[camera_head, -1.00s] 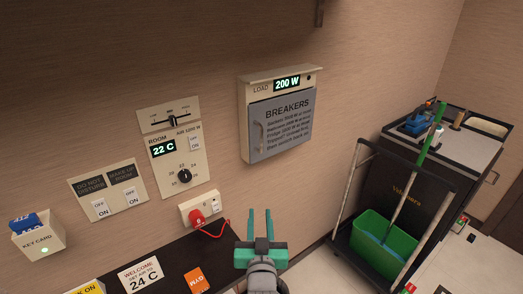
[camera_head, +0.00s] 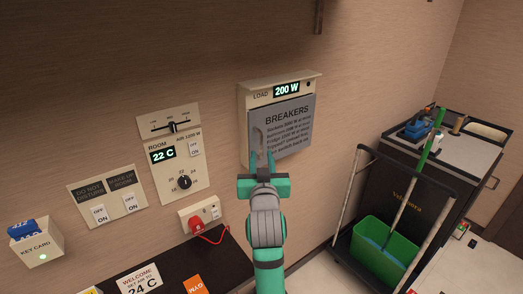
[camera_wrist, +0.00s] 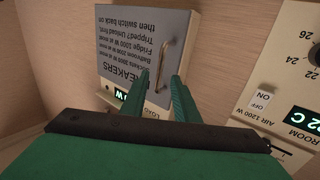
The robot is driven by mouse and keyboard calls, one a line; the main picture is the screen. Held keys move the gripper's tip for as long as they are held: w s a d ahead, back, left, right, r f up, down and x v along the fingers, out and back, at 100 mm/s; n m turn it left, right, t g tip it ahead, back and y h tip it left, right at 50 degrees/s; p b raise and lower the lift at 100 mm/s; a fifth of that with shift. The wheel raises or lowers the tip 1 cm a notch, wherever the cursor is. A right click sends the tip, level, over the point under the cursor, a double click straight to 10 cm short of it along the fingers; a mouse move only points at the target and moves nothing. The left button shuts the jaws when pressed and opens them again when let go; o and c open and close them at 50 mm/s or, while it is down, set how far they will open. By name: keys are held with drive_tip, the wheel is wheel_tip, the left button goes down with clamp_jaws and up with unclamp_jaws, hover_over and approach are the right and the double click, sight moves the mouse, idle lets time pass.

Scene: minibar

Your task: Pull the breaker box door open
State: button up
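The breaker box (camera_head: 243,97) is a cream wall box with a "LOAD 200 W" display on top. Its grey door (camera_head: 290,124), lettered "BREAKERS", looks shut. A pale vertical bar handle (camera_head: 257,138) is on the door's left side; it also shows in the wrist view (camera_wrist: 179,38). My gripper (camera_head: 262,158) is open and empty, with two green fingers pointing up at the door's lower left. In the wrist view, the fingertips (camera_wrist: 161,76) are near the handle's end, with the handle roughly ahead of the gap between them. I cannot tell whether they touch the door.
A thermostat panel (camera_head: 176,163) and a socket with a red plug (camera_head: 196,223) are left of my gripper. A dark counter (camera_head: 189,268) lies below. A cleaning cart (camera_head: 404,195) with a green bucket (camera_head: 385,250) stands at right. The wall between box and cart is clear.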

sight(261, 147)
drive_tip(key=shift+w+a, duration=0.15)
drive_tip(key=shift+w, duration=2.45)
drive_tip(key=shift+c, duration=0.7)
clamp_jaws()
